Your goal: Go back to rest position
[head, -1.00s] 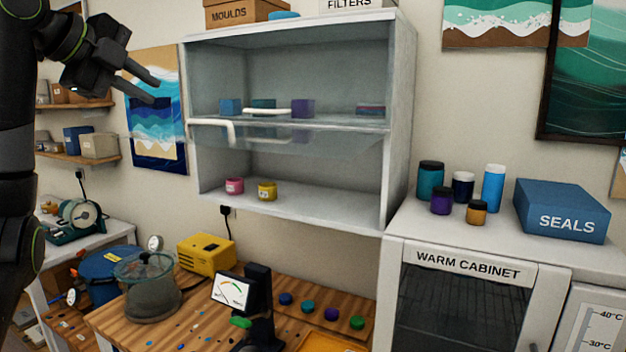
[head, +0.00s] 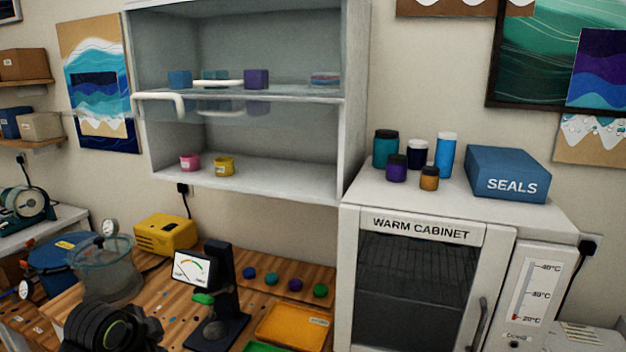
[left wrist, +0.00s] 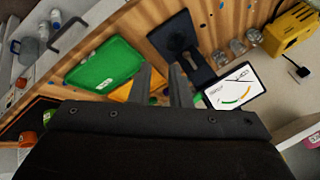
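My left gripper (left wrist: 161,80) shows in the left wrist view with its two fingers apart and nothing between them. It is over the wooden workbench, near a green tray (left wrist: 104,64) and the black stand with a dial screen (left wrist: 235,88). In the head view only a dark round part of my left arm shows at the bottom left, in front of the bench; its fingers are out of that frame. My right gripper is in neither view.
The wooden bench holds a yellow box (head: 166,235), a clear-lidded pot (head: 108,268), the dial stand (head: 218,300) and a yellow tray (head: 292,325). A wall cabinet (head: 343,110) with its handled glass panel hangs above. The warm cabinet (head: 420,228) stands right.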

